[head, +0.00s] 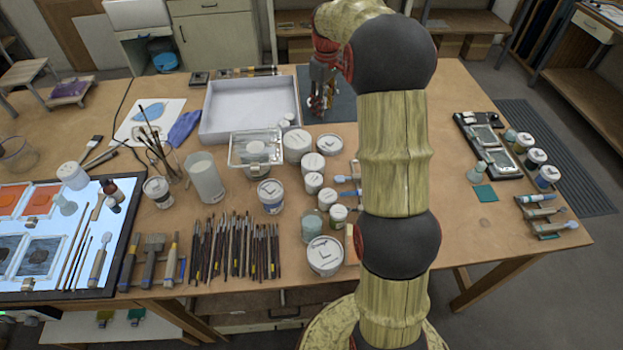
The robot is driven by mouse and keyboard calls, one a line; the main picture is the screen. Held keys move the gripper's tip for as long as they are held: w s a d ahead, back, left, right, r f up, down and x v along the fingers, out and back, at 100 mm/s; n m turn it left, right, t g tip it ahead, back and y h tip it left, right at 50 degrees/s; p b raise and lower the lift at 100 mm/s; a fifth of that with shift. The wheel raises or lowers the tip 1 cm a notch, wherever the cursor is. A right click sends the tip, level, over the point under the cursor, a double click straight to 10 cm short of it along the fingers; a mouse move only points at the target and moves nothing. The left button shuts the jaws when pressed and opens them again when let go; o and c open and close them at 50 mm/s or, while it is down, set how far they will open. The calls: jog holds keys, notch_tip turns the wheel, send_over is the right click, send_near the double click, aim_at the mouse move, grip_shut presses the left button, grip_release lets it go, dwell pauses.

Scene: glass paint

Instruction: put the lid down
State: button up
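My gripper (318,104) is at the back of the table, over the dark mat (343,110) and just right of the large white tray (208,135). It points down and is small and partly covered by my own arm, so I cannot tell whether its fingers are open or shut, or whether a lid is between them. Several white-lidded jars stand in the middle of the table, among them one jar (325,256) at the front, one jar (270,196) farther back and one wide jar (297,147) near the tray. No loose lid can be made out.
A clear container (256,150) and a frosted cylinder (205,178) stand left of the jars. Many brushes (235,250) lie along the front. A light panel (60,240) fills the left. A dark tray (490,145) and small jars stand right.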

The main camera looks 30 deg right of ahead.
jog(key=s+a+r+m+t, duration=0.2)
jog(key=s+a+r, duration=1.15)
jog(key=a, duration=0.35)
jog(key=s+a+f+t, duration=0.1)
jog(key=s+a, duration=0.2)
jog(key=s, duration=0.4)
jog(key=s+a+f+m+t, duration=0.1)
jog(key=s+a, duration=0.3)
jog(key=s, duration=0.3)
jog(key=s+a+f+t, duration=0.1)
jog(key=s+a, duration=0.2)
jog(key=s, duration=0.4)
jog(key=shift+a, duration=0.2)
jog(key=shift+f, duration=0.1)
